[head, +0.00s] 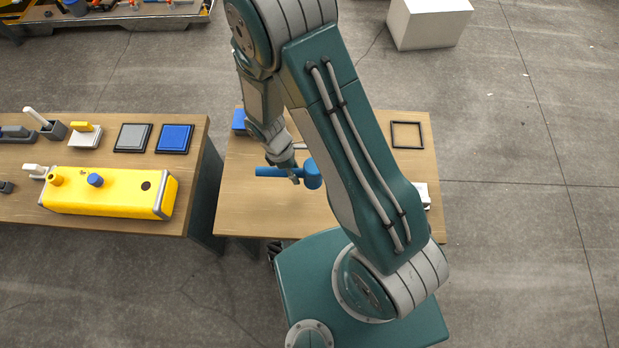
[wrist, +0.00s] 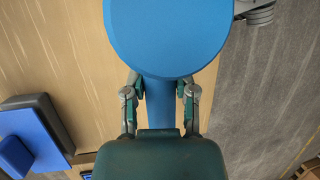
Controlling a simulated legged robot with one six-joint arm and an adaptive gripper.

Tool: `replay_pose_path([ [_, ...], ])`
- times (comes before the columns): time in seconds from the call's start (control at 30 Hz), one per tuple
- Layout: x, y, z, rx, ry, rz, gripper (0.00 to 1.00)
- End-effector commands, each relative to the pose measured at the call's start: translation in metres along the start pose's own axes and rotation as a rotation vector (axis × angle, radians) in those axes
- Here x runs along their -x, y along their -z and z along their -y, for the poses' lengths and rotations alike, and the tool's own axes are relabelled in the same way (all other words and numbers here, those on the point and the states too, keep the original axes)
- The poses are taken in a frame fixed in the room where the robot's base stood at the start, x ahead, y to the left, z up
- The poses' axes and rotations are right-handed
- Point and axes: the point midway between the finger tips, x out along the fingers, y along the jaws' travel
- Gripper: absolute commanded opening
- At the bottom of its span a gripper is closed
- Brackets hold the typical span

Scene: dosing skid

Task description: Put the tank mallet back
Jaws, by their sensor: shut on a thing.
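The blue tank mallet (head: 313,174) is in my gripper (head: 293,175) above the wooden table. Its handle (head: 268,171) points left and its round head is on the right in the head view. In the wrist view the mallet's round face (wrist: 167,35) fills the top middle. My gripper (wrist: 161,92) is shut on the handle just below the head, one finger on each side. My arm covers part of the table in the head view. I cannot tell how high the mallet is above the table.
The table (head: 245,215) bears an empty black square outline (head: 393,135) at back right, a blue item (head: 239,120) at back left and a white item (head: 422,194) at right. The left bench holds a yellow tank (head: 120,192), a grey pad (head: 132,138) and a blue pad (head: 174,138).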

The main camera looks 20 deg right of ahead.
Motion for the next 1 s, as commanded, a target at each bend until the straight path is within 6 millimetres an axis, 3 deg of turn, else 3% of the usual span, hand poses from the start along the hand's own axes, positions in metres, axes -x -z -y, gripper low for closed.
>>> replay_pose_path([
  [0.1, -0.024, -0.009, -0.011, -0.004, 0.006, 0.002, 0.00],
  [0.4, -0.052, -0.021, -0.025, -0.002, 0.004, 0.001, 0.00],
  [0.6, -0.077, -0.012, -0.031, 0.000, 0.003, 0.002, 0.00],
  [0.97, -0.081, -0.010, -0.032, -0.002, 0.001, 0.000, 0.00],
  [1.0, -0.082, -0.010, -0.032, -0.001, 0.001, -0.001, 0.41],
])
